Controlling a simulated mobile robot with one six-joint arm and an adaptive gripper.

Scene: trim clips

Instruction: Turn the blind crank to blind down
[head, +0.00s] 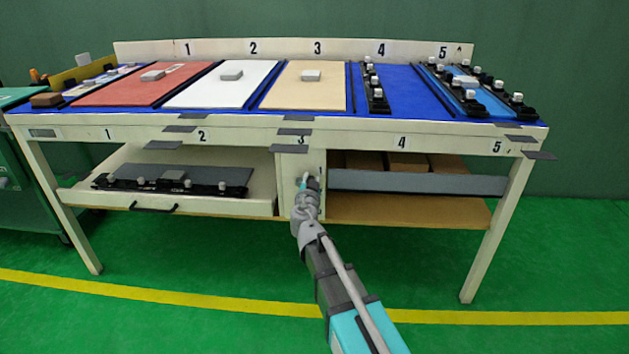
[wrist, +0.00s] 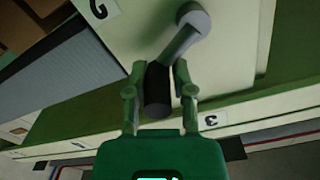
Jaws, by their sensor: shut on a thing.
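The blind crank (wrist: 182,47) is a grey arm with a round hub, mounted on a cream panel, with a dark cylindrical handle (wrist: 157,88). My gripper (wrist: 160,72) has its two fingers on either side of the dark handle, shut on it. In the head view my gripper (head: 308,184) is at the cream panel (head: 291,164) under the middle of the table, and it hides most of the crank there. In the wrist view the crank arm slants from the hub at upper right down to the handle.
The table (head: 330,124) carries several coloured panels on top. An open drawer (head: 262,190) with a dark part in it is left of the cream panel. A shelf (head: 400,208) with a grey front bar (head: 410,182) is to the right. The green floor in front is clear.

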